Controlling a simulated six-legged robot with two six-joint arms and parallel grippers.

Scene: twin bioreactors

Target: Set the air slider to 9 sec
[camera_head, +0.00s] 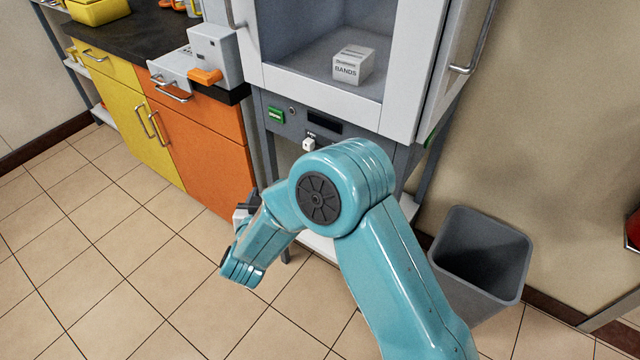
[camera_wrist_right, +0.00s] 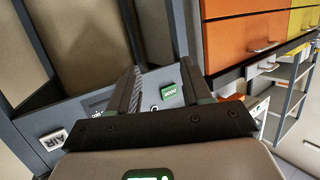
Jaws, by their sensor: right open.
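The air slider (camera_head: 308,144) is a small white knob on the dark front panel under the cabinet. It also shows in the right wrist view at the lower left, as a white block marked AIR (camera_wrist_right: 52,140). My right gripper (camera_wrist_right: 158,68) is open and empty, with its two fingers apart in front of the panel. The air slider is outside the fingers, to their left in that view. In the head view my right arm hides most of the gripper, and the slider's setting cannot be read. My left gripper is not in view.
A white BANDS box (camera_head: 353,65) sits inside the cabinet. Orange drawers (camera_head: 205,140) stand to the left, a grey bin (camera_head: 480,255) to the right. The tiled floor at left is clear.

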